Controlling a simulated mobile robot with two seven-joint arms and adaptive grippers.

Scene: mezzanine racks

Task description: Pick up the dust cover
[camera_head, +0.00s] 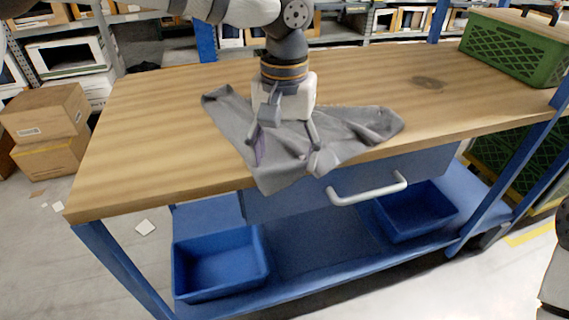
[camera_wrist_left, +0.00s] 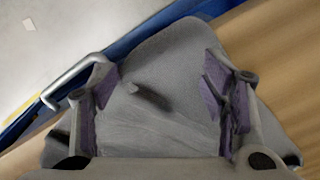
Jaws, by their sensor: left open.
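The dust cover (camera_head: 352,126) is a grey cloth lying loosely spread on the wooden workbench. Its front corner hangs over the bench's front edge above the drawer. My left gripper (camera_head: 285,158) points down over the cloth's front part, with its two fingers apart. In the left wrist view the dust cover (camera_wrist_left: 165,95) fills the space between and below the open fingers of the left gripper (camera_wrist_left: 165,95), and a small fold stands up between them. Whether the fingertips touch the cloth I cannot tell. My right gripper is not in view.
The workbench (camera_head: 150,120) has free room on its left and right. A green crate (camera_head: 515,48) stands at the back right. The drawer handle (camera_head: 368,190) sticks out below the front edge. Blue bins (camera_head: 220,262) sit on the lower shelf. Cardboard boxes (camera_head: 45,125) stand at left.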

